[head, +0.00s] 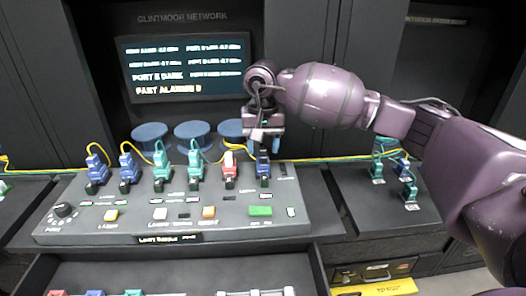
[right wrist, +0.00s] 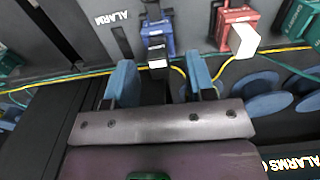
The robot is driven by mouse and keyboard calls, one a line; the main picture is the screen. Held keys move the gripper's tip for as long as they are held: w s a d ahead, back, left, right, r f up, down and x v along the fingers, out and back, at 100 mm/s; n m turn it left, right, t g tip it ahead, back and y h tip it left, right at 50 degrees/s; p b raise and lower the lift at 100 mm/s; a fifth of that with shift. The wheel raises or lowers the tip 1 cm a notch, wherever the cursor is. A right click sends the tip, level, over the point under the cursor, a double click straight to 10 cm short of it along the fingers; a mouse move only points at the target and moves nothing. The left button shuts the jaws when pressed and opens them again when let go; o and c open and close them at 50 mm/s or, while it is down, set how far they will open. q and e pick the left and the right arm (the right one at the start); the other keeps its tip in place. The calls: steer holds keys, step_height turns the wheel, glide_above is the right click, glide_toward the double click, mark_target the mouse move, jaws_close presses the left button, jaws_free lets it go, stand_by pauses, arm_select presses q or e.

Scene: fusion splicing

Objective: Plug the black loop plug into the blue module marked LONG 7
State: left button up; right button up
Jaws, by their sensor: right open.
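My right gripper (head: 264,137) is above the rightmost blue module (head: 263,168) on the grey console. In the right wrist view, my right gripper (right wrist: 160,80) is open, its two blue fingertips spread to either side of a black plug (right wrist: 157,51). Neither fingertip touches it. The plug, with a pale end, is lined up with the blue module (right wrist: 155,28) and appears to sit in it. How deep it sits cannot be told. The module's marking is not readable. My left gripper is not in view.
A red module (head: 229,168) with a white plug (right wrist: 244,40) stands beside the blue one. Green and blue modules with yellow cables stand further left. Blue round spools (head: 193,135) and a yellow cable run behind. A screen (head: 185,67) stands at the back.

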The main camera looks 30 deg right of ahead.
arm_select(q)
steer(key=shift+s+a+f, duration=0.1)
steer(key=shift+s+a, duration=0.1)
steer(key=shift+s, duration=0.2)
arm_select(e)
step_height(320, 180, up, 9)
steer(key=shift+s+f, duration=0.1)
steer(key=shift+f, duration=0.05)
